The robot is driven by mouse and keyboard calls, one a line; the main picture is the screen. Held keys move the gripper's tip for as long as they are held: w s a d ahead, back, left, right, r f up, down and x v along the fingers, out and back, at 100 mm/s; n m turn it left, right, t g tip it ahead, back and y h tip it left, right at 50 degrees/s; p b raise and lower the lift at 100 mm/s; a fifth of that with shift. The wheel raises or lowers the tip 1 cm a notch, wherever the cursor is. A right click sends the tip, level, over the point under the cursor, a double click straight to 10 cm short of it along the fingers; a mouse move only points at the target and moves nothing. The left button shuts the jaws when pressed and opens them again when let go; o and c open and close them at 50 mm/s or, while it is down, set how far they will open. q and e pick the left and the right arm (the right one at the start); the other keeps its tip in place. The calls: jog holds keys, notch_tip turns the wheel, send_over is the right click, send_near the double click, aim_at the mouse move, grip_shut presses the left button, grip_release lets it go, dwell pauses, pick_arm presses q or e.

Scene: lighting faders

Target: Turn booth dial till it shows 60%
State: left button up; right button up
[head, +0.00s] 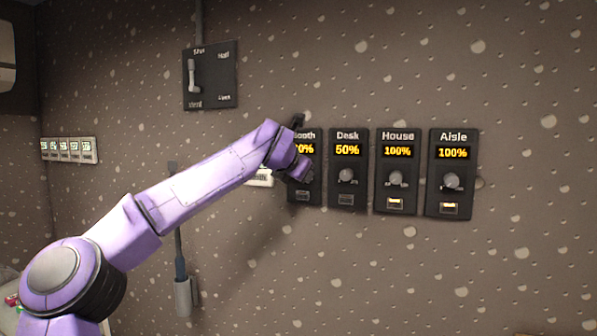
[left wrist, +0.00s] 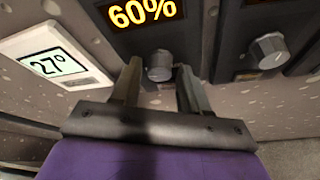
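The booth panel (head: 305,195) is the leftmost of the black dial panels on the wall, partly hidden behind my left arm in the head view. In the left wrist view its display (left wrist: 142,11) reads 60%. Its grey booth dial (left wrist: 159,66) sits between the fingertips of my left gripper (left wrist: 160,72), with a small gap visible on each side. The gripper is open around the dial. In the head view my left gripper (head: 302,170) is in front of this panel and hides the dial. My right gripper is in neither view.
To the right are the Desk panel (head: 347,195) at 50%, House panel (head: 396,210) at 100% and Aisle panel (head: 450,213) at 100%. A white thermostat (left wrist: 55,62) reading 27° is just left of the booth panel. A lever switch (head: 210,75) is higher left.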

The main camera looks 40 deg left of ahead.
pick_arm(q)
jog(key=shift+o, duration=0.3)
jog(key=shift+s, duration=0.1)
jog(key=b+v, duration=0.4)
jog(key=v, duration=0.6)
jog(key=shift+d+r, duration=0.1)
jog(key=shift+s, duration=0.1)
